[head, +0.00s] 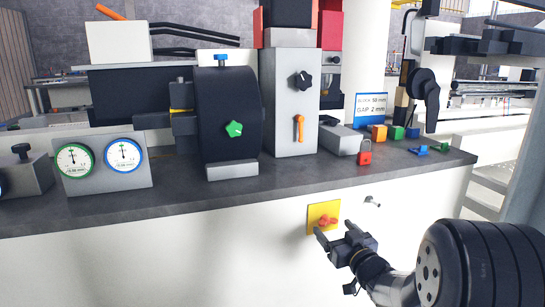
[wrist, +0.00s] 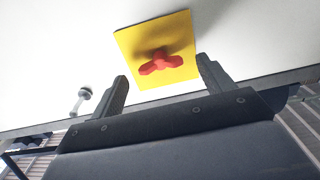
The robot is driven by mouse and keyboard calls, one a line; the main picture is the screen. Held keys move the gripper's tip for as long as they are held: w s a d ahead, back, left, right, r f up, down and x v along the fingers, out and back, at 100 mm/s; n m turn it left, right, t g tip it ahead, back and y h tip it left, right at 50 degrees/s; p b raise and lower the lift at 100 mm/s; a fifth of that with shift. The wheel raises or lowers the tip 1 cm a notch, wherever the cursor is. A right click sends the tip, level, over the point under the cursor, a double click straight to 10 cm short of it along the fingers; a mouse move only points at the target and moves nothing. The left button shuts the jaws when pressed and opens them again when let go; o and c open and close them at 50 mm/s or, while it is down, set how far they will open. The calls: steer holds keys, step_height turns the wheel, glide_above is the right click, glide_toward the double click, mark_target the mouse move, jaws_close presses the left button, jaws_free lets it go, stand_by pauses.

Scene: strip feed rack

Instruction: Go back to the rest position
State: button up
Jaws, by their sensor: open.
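My gripper (head: 338,238) is at the lower right of the head view, in front of the white cabinet front (head: 200,262). Its two fingers are apart with nothing between them. A red rotary handle (head: 328,221) on a yellow square plate (head: 316,212) is mounted on that front, just beyond my fingertips. In the wrist view the red handle (wrist: 160,63) and yellow plate (wrist: 130,42) lie ahead of my open fingers (wrist: 160,88). The fingers appear apart from the handle.
A small grey metal knob (head: 372,201) sticks out right of the plate. Above, the dark worktop (head: 260,181) carries dial gauges (head: 123,155), a black drum unit (head: 228,115), a grey column (head: 292,100), a red padlock (head: 365,152) and coloured blocks (head: 380,132).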

steer(key=shift+w+a+r+m, duration=0.1)
steer(key=shift+w+a+m, duration=0.1)
steer(key=shift+w, duration=0.35)
steer(key=shift+w+a+m, duration=0.1)
steer(key=shift+w+a, duration=0.1)
steer(key=shift+w, duration=0.35)
steer(key=m+p, duration=0.3)
steer(key=m, duration=0.1)
steer(key=shift+m, duration=0.4)
steer(key=m+p, duration=0.2)
steer(key=m, duration=0.2)
steer(key=shift+p, duration=0.35)
steer(key=s+d+h+p, duration=0.1)
steer(key=s+d, duration=0.3)
steer(key=s, duration=0.8)
steer(key=shift+s+d+f+g, duration=0.15)
steer(key=shift+d+f+g, duration=0.25)
steer(key=shift+f, duration=0.05)
steer(key=shift+f, duration=0.1)
